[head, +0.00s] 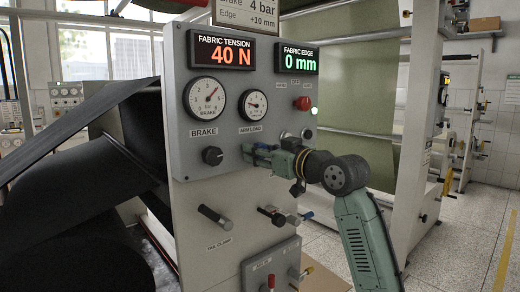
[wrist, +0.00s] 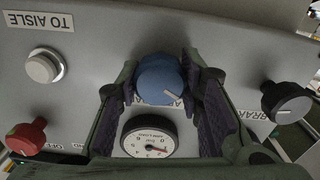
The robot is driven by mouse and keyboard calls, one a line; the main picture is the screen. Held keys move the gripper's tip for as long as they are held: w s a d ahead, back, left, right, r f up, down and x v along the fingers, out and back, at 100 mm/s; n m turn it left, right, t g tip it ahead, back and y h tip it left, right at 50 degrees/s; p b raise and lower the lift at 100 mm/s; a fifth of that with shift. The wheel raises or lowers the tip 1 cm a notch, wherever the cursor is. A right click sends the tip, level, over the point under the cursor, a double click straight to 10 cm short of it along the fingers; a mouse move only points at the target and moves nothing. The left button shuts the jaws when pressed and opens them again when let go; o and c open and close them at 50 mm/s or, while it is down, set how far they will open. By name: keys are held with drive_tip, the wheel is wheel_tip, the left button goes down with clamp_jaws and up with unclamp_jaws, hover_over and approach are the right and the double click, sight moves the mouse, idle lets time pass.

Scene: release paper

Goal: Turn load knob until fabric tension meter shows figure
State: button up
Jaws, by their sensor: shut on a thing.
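The blue load knob (wrist: 160,78) sits between the two fingers of my gripper (wrist: 160,92) in the wrist view, with a white pointer line on its face. My gripper is shut on it, against the grey panel (head: 190,165). In the head view my gripper (head: 250,152) reaches the panel from the right, below the arm load gauge (head: 253,104), and mostly hides the knob. The fabric tension meter (head: 222,52) reads 40 N in orange. The arm load gauge also shows in the wrist view (wrist: 148,137).
The brake gauge (head: 204,98) and black brake knob (head: 212,156) are left of my gripper. The fabric edge display (head: 296,60) reads 0 mm. A sign (head: 245,14) is partly cut off. Handles (head: 278,215) stick out below.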

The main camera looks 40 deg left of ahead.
drive_tip(key=o, duration=1.2)
drive_tip(key=d, duration=0.4)
drive_tip(key=s+d, duration=0.1)
drive_tip(key=d, duration=0.7)
drive_tip(key=shift+s, duration=0.3)
drive_tip(key=shift+a, duration=0.1)
